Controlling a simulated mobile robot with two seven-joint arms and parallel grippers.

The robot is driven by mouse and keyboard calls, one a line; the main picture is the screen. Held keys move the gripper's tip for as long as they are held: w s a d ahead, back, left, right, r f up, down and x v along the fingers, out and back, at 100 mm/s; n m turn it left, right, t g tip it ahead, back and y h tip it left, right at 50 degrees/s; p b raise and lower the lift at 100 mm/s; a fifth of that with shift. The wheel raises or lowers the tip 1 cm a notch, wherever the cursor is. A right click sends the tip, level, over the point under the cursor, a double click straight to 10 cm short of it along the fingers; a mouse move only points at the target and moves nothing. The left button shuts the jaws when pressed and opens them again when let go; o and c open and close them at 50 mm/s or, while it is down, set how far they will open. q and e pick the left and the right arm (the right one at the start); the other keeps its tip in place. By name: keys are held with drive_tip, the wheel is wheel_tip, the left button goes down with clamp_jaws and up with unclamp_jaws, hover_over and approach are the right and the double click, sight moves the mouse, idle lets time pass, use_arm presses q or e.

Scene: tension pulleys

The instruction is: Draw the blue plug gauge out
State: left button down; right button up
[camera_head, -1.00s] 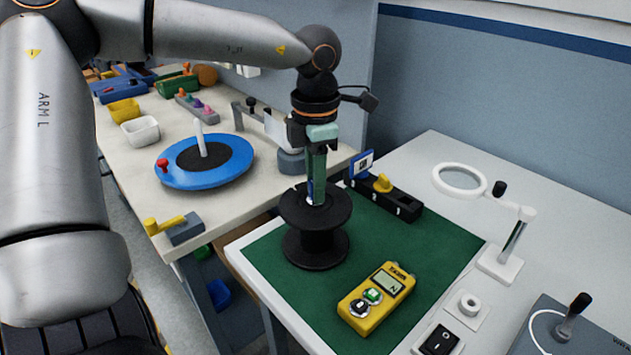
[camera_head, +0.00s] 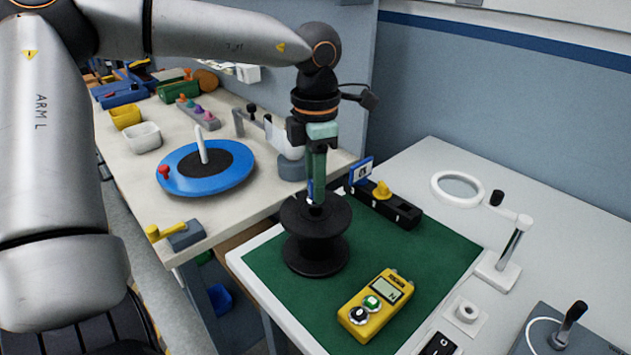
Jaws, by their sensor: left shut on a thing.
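My left gripper (camera_head: 316,183) points straight down over the top of a black spool-shaped stand (camera_head: 317,256) on the green mat (camera_head: 436,246). Its fingers are shut on a small blue piece, the plug gauge (camera_head: 310,190), at the centre of the stand's top. The fingers hide most of the gauge. I cannot tell how much of it sits inside the stand. My right gripper is not in view.
A yellow meter (camera_head: 376,305) lies in front on the mat. A black block with a yellow knob (camera_head: 384,203) stands behind. A magnifier (camera_head: 459,188) stands at right. A blue round turntable (camera_head: 176,177) stands on the bench at left.

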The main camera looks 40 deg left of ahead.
use_arm(q)
drive_tip(key=shift+r, duration=0.5)
drive_tip(key=shift+r+p, duration=0.1)
drive_tip(key=shift+p, duration=0.2)
drive_tip(key=shift+r, duration=0.15)
drive_tip(key=shift+r+p, duration=1.4)
drive_tip(key=shift+r, duration=0.4)
